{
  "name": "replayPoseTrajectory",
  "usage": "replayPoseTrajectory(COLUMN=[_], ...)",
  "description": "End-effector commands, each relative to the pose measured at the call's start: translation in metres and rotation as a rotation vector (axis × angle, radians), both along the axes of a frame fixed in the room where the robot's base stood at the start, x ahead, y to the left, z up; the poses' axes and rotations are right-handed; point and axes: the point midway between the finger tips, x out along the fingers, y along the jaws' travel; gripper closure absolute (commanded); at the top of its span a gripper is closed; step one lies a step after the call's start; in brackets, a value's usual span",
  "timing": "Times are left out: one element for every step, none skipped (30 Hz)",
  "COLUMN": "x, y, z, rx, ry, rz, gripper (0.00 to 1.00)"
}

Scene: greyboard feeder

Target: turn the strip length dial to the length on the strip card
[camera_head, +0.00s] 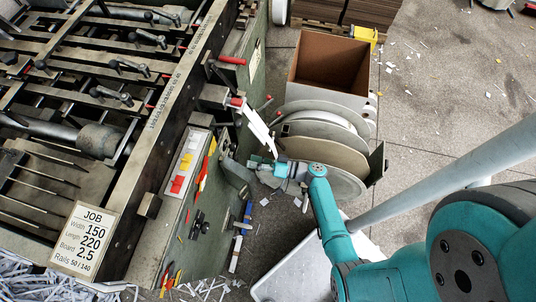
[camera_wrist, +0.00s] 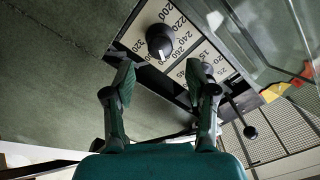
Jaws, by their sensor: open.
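The dial (camera_wrist: 159,42) is a round black knob on a pale plate in the wrist view. The scale around it shows 200, 220, 240, 260, 280, 300 and 320. A pale mark shows on the knob's lower side; I cannot tell exactly which number it meets. My gripper (camera_wrist: 160,82) is open and empty, its fingers apart below the knob in the picture, touching nothing I can make out. In the head view my gripper (camera_head: 262,166) is beside the machine's green side. A job card (camera_head: 85,235) there reads width 150, length 220, board 2.5, rails 50/140.
A second scale and a black ball-ended lever (camera_wrist: 250,132) are right of the dial. Large reels (camera_head: 325,150) and an open brown box (camera_head: 328,62) stand right of the machine. A small pale card (camera_head: 256,60) on its side is unreadable. Red-handled levers (camera_head: 232,60) stick out.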

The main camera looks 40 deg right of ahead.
Motion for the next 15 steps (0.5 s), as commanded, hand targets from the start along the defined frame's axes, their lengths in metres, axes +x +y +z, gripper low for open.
replayPoseTrajectory(x=[-0.006,-0.009,-0.014,-0.017,-0.021,-0.024,-0.027,-0.029,-0.032,-0.034,-0.036,-0.038,-0.039,-0.040,-0.041], y=[-0.006,-0.009,-0.012,-0.014,-0.016,-0.019,-0.021,-0.023,-0.025,-0.026,-0.027,-0.029,-0.030,-0.031,-0.031], z=[0.001,0.000,0.000,0.000,0.000,0.000,0.000,0.000,0.000,0.000,0.000,0.000,0.000,0.000,0.000], rx=[-0.001,-0.001,-0.001,0.000,0.000,0.000,0.000,0.000,0.000,0.000,0.000,0.000,0.000,0.000,0.000], ry=[-0.001,-0.001,0.000,0.000,0.000,0.000,0.000,0.000,0.000,0.000,-0.001,-0.001,-0.001,-0.001,0.000], rz=[-0.005,-0.005,-0.004,-0.006,-0.005,-0.005,-0.005,-0.003,-0.004,-0.004,-0.002,-0.002,-0.002,-0.002,-0.001], gripper=[0.44,0.44,0.44,0.44,0.44,0.44,0.44,0.44,0.44,0.44,0.44,0.44,0.44,0.44,0.44])
